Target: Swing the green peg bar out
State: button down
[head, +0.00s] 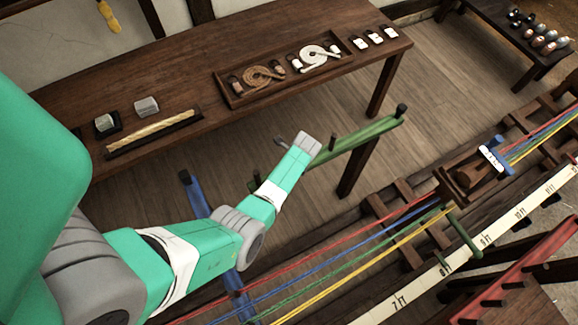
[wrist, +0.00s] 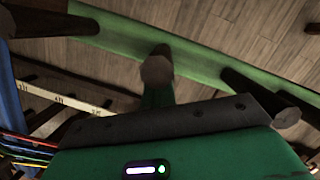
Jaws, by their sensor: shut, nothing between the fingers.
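The green peg bar (head: 358,140) runs diagonally across the middle of the head view, with a dark peg (head: 401,110) standing at its far right end. My gripper (head: 281,141) is at the bar's left part, in front of it, and hides some of it. The gripper is shut and empty; its fingers show only small and dark. In the wrist view the green bar (wrist: 205,62) crosses the top, with a round-ended peg (wrist: 156,68) near the middle and another dark peg (wrist: 285,112) at right. I cannot tell whether the gripper touches the bar.
A wooden table (head: 150,75) with a tray (head: 235,98) of rope coils stands behind. Coloured strands (head: 345,245) run beside a numbered scale (head: 440,270) in front. A red rack (head: 520,265) is at right.

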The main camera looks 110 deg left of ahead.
jog(key=shift+s+a, duration=0.2)
jog(key=shift+s, duration=0.15)
jog(key=shift+r, duration=0.1)
jog(key=d+p+v, duration=0.1)
jog(key=p+v, duration=0.7)
jog(key=v, duration=0.2)
jog(key=shift+p, duration=0.3)
jog(key=shift+w, duration=0.15)
